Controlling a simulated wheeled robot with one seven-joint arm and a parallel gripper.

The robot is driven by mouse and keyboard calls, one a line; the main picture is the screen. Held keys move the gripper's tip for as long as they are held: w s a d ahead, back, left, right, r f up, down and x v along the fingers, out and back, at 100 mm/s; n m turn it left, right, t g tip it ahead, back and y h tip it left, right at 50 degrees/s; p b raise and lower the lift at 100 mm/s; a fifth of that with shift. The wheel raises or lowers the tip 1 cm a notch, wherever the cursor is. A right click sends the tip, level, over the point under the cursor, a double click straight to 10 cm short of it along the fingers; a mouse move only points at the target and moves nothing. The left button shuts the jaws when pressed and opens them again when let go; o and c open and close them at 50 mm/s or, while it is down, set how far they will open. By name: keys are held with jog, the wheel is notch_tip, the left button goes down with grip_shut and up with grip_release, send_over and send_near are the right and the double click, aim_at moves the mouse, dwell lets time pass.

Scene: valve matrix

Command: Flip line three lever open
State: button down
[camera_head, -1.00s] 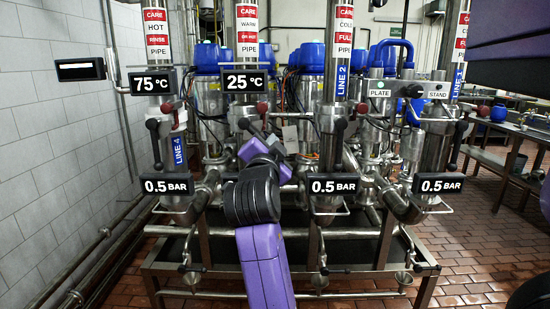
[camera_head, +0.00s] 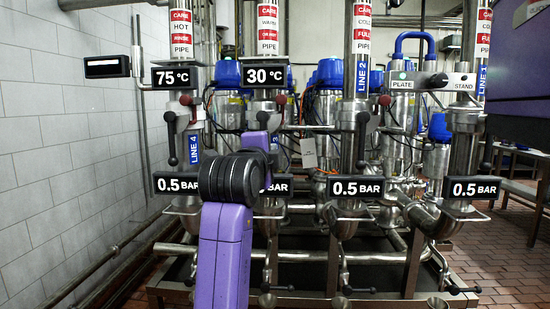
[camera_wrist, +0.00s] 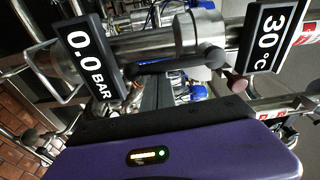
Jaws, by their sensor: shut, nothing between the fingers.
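Line three is the second column from the left, with its 30 °C sign (camera_head: 265,76) above my arm. My gripper (camera_head: 256,142) is in front of this column and hides much of it, including part of its BAR sign (camera_head: 278,187). In the wrist view, the line-three lever (camera_wrist: 165,66) is a dark bar with a rounded end, lying along the steel pipe between the 0.0 BAR sign (camera_wrist: 90,62) and the 30 °C sign (camera_wrist: 268,38). The purple gripper body (camera_wrist: 180,150) fills the bottom, apart from the lever in the picture. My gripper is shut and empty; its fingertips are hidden.
A red-brown knob (camera_wrist: 237,83) sits beside the lever. The line 4 column (camera_head: 183,135) stands to the left with its lever hanging down. The line 2 column (camera_head: 355,130) stands to the right. A steel frame (camera_head: 330,258) runs below.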

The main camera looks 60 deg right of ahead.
jog(key=shift+w+a, duration=0.1)
jog(key=shift+w, duration=0.15)
dwell(0.4)
jog(key=shift+f, duration=0.1)
